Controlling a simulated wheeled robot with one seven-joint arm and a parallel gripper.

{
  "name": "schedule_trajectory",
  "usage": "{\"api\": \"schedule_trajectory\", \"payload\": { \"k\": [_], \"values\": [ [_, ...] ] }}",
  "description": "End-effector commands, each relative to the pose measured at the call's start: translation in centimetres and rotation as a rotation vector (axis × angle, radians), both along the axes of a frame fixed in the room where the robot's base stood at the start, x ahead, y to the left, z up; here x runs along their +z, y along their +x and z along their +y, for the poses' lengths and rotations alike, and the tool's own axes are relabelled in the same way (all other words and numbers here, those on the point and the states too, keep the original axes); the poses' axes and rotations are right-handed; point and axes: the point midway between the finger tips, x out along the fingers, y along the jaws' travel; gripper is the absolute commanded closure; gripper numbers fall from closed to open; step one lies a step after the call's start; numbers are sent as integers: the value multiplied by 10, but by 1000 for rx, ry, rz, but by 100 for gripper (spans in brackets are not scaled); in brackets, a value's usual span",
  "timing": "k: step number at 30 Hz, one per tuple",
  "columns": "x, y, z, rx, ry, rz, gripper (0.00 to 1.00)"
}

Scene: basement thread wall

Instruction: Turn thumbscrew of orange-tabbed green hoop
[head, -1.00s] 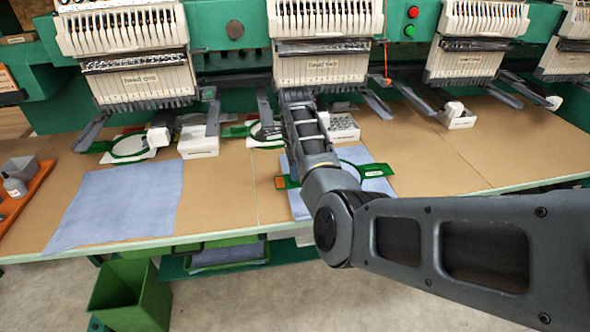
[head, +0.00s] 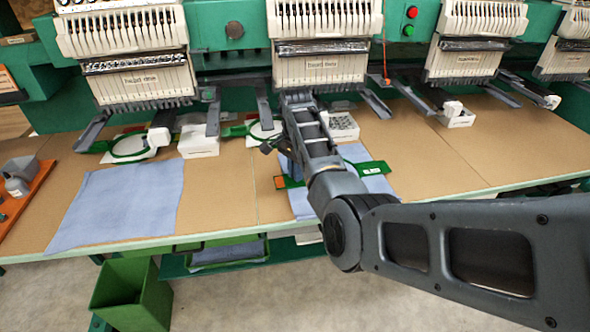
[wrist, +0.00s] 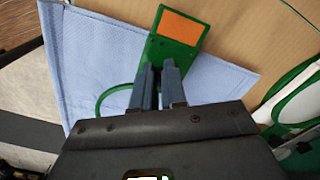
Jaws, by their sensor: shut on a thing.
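The green hoop lies on a blue cloth (head: 382,182) at the front of the table; its orange tab (head: 280,182) shows left of my arm, and its green right end (head: 373,168) shows to the right. In the wrist view the orange tab (wrist: 181,27) is just beyond my fingertips, and part of the hoop's thin green ring (wrist: 103,98) curves out on the left. My gripper (wrist: 158,76) is over the green bracket below the tab, its fingers close together on the thumbscrew. The thumbscrew itself is hidden between the fingers.
Another blue cloth (head: 120,203) lies to the left. White boxes (head: 198,140) and other green hoops (head: 130,147) sit under the machine heads (head: 320,70). A green bin (head: 130,296) stands below the table edge.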

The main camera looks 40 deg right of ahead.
Motion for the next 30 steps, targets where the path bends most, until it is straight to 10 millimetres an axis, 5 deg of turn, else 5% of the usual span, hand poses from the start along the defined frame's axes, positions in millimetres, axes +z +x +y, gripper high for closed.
{"api": "schedule_trajectory", "payload": {
  "k": [30],
  "values": [
    [0, -11, -6, 963, 0, 1, 100]
  ]
}}
